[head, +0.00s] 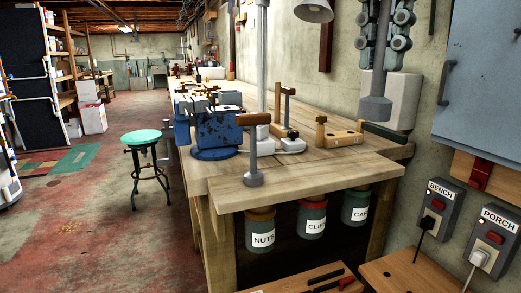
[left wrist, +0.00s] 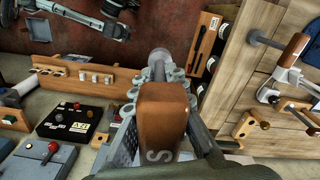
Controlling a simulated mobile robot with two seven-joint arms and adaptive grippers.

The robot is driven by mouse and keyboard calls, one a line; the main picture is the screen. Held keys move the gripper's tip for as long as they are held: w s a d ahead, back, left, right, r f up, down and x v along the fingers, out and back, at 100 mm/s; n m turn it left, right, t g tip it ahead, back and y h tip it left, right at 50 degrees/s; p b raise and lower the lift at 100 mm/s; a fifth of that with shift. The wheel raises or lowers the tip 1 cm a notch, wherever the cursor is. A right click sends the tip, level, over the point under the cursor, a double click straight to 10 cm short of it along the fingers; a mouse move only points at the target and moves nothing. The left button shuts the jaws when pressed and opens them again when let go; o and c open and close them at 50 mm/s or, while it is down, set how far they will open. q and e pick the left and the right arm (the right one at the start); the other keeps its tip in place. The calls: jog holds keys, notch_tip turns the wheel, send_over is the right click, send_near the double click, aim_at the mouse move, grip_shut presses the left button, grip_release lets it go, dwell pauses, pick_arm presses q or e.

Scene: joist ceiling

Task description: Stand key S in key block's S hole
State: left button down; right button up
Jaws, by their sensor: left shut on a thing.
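My left gripper (head: 384,58) hangs at the top right of the head view, in front of the wall. In the left wrist view my left gripper (left wrist: 159,78) is shut on key S (left wrist: 162,118), whose brown wooden head bears a pale letter S. The key's grey round end (left wrist: 160,57) sticks out beyond the fingers. In the head view the key's grey lower end (head: 375,109) points down, clear of the things below. I cannot pick out the key block or its S hole for certain. My right gripper does not show clearly.
The wooden workbench (head: 225,190) carries a blue vise (head: 215,133) and a wooden block tool (head: 342,137). Switch boxes marked BENCH (head: 438,208) and PORCH (head: 490,240) stand at right. The wrist view shows a wooden strip with white tags (left wrist: 72,68) and a black board (left wrist: 75,121).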

pick_arm(q)
jog(key=shift+s+a+f, duration=0.1)
jog(key=w+a+f+n, duration=0.3)
jog(key=w+a+f, duration=0.3)
jog(key=a+f, duration=0.3)
jog(key=w+a+f+n, duration=0.2)
jog(key=w+a+f, duration=0.45)
jog(key=f, duration=0.45)
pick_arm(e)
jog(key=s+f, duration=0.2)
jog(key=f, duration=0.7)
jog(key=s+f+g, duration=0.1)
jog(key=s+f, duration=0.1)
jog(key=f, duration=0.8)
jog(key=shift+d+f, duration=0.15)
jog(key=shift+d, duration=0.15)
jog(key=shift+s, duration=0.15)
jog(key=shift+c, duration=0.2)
pick_arm(q)
jog(key=s+a+f+n, duration=0.2)
jog(key=a+f, duration=0.5)
jog(key=f, duration=0.4)
jog(key=s+a+f+n, duration=0.2)
jog(key=s+a+f, duration=0.3)
jog(key=a+f, duration=0.3)
notch_tip(320, 180, down, 4)
jog(key=shift+a+r+n, duration=0.2)
jog(key=shift+n, duration=0.1)
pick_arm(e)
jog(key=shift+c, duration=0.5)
